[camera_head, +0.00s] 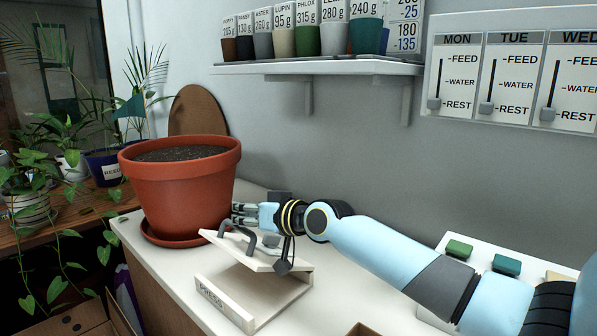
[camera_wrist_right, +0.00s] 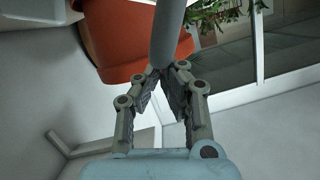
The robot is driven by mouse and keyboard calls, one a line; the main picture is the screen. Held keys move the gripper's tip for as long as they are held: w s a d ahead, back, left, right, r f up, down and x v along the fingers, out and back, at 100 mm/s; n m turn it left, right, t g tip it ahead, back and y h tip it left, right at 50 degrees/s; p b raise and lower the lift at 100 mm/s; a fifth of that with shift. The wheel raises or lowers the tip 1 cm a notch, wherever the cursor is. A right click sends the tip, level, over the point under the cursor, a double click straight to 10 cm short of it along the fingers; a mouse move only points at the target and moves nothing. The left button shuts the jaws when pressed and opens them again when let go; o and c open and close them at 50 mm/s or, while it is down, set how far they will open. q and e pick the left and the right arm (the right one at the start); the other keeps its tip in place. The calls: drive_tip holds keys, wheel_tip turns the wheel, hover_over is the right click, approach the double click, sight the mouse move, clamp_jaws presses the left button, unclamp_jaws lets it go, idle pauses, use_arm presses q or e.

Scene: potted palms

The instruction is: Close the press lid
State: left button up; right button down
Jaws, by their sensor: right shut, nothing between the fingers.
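The press (camera_head: 222,299) is a pale box lettered PRESS on the white counter. Its lid (camera_head: 262,263) is tilted open, with a gap above the base at the front left and its right end low. A dark arched handle (camera_head: 251,239) stands on the lid. My right gripper (camera_head: 236,214) is shut and empty just behind the handle, beside the pot; whether it touches the handle I cannot tell. In the right wrist view, the shut fingertips (camera_wrist_right: 161,73) meet near a grey bar (camera_wrist_right: 167,35), which looks like the handle. My left gripper is out of view.
A large terracotta pot (camera_head: 180,185) on a saucer stands close left of the gripper. A wall shelf (camera_head: 330,68) with several small pots is above. A rack with coloured blocks (camera_head: 506,265) lies right, partly behind my right arm. Trailing plants (camera_head: 45,200) are at left.

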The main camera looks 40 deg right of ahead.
sight(224, 249)
drive_tip(key=a+f+n, duration=0.1)
drive_tip(key=a+f, duration=0.1)
drive_tip(key=a+f+n+h+b, duration=0.1)
drive_tip(key=f, duration=0.1)
drive_tip(key=a+f+n+b, duration=0.1)
drive_tip(key=a+f, duration=0.1)
drive_tip(key=shift+s+a+f+n+h, duration=0.15)
drive_tip(key=shift+s+a+n+h, duration=0.1)
drive_tip(key=shift+a+n+h, duration=0.05)
drive_tip(key=shift+a+f+b, duration=0.35)
drive_tip(key=shift+a+f, duration=0.1)
drive_tip(key=shift+f, duration=0.4)
